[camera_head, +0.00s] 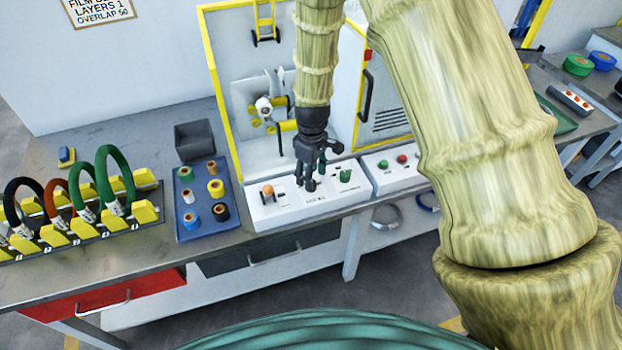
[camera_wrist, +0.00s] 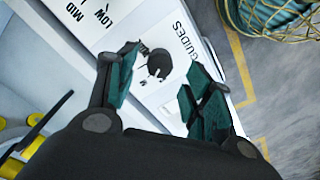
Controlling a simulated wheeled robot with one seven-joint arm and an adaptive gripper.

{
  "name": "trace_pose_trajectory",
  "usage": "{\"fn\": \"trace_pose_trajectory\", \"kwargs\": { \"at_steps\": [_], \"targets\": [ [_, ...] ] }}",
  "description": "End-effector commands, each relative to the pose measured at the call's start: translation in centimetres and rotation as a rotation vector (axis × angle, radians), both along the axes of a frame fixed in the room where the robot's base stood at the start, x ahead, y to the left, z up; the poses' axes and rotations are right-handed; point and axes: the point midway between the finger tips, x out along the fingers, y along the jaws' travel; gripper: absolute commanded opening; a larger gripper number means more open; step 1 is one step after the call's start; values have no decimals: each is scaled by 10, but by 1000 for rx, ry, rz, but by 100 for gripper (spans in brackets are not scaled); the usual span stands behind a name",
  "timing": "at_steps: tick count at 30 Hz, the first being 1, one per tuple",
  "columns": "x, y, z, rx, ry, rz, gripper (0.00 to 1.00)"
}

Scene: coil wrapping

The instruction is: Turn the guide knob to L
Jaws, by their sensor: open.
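The guide knob is the small black knob (camera_wrist: 158,63) beside the printed word GUIDES on the white control panel (camera_wrist: 185,35) in the wrist view. My gripper (camera_wrist: 164,65) is open, and the knob shows between its two teal-padded fingertips. I cannot tell how far the fingertips are above the panel, and no contact is clear. A dark mark shows beside the knob, but its setting cannot be read. In the head view my gripper (camera_head: 307,187) points down over the middle of the control panel (camera_head: 265,213) and hides the guide knob.
An orange knob (camera_head: 267,191) and a green knob (camera_head: 345,176) flank my gripper. A second panel (camera_head: 395,162) with buttons stands to the right. A blue tray (camera_head: 205,225) of small rolls and a coil rack lie left. The yellow-framed machine (camera_head: 222,95) rises behind.

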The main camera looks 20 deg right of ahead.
Motion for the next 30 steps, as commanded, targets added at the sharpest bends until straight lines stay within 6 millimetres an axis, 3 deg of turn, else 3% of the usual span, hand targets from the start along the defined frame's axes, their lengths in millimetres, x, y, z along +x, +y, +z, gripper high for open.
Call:
{"fn": "trace_pose_trajectory", "kwargs": {
  "at_steps": [9, 23, 30],
  "targets": [
    [-1, -1, -28, -1, 1, -2, 51],
    [-1, -1, -35, 0, 0, -2, 51],
    [-1, -1, -35, 0, 0, -2, 7]
  ]
}}
